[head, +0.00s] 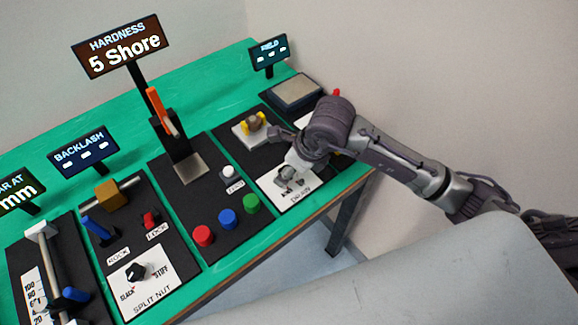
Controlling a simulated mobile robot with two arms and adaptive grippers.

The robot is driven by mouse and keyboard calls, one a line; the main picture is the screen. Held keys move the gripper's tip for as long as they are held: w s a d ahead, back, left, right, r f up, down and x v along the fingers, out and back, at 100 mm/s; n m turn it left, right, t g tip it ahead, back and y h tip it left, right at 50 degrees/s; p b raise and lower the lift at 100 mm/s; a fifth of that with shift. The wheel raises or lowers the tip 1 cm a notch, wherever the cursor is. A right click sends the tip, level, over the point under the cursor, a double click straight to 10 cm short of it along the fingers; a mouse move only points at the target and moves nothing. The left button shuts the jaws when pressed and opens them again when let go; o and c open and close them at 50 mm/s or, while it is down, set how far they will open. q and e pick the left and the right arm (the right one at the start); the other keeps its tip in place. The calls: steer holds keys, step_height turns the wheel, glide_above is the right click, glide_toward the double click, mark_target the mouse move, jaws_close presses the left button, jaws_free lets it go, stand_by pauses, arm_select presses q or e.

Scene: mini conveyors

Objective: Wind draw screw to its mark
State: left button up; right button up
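At the right-end station, a white card (275,203) with a partly readable label carries a dark, irregular part (292,180). I cannot tell for certain whether this is the draw screw's dial or crank, and I see no clear mark. Behind it, a brown round piece between yellow jaws (255,122) sits on a pale block. My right gripper (287,150) reaches in from the right, just above the card, and hides part of the station. Its fingertips are small and partly hidden, so its opening is unclear. My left gripper is not in view.
The green bench (200,88) holds several black stations. A hardness display (122,46) reads 5 Shore. Red, blue and green buttons (228,218) stand left of the card. A split nut knob (135,271) and a blue lever (97,228) are farther left. A grey plate (296,91) lies behind.

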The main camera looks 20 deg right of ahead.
steer(key=v, duration=1.2)
stand_by(0.3)
